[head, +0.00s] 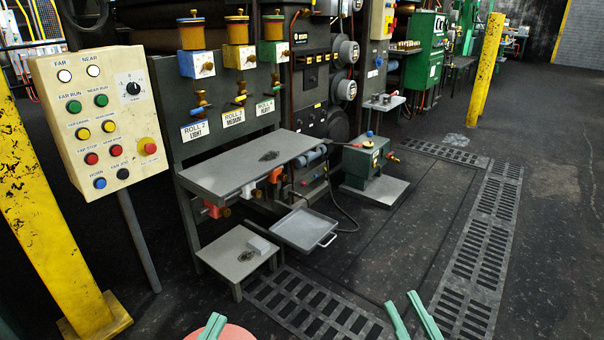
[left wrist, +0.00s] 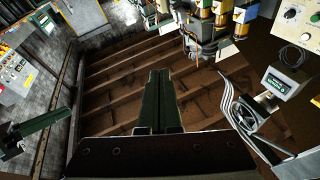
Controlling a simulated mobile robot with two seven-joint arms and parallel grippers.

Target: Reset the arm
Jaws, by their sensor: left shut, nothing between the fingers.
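My left gripper (head: 213,326) shows at the bottom edge of the head view as pale green fingers held together, above a pink round surface. In the left wrist view its dark green fingers (left wrist: 158,102) lie side by side with nothing between them. My right gripper (head: 410,312) is at the bottom right of the head view, two green fingers spread apart with only floor seen between them. Both grippers are well clear of the machine. The arms behind the fingers are mostly out of the head view.
A button panel (head: 105,120) on a post and a yellow pillar (head: 45,215) stand at the left. A grey table (head: 235,165), low stool (head: 232,255), grey tray (head: 304,228) and green box unit (head: 368,160) stand ahead. Floor at right is open, with grates (head: 478,235).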

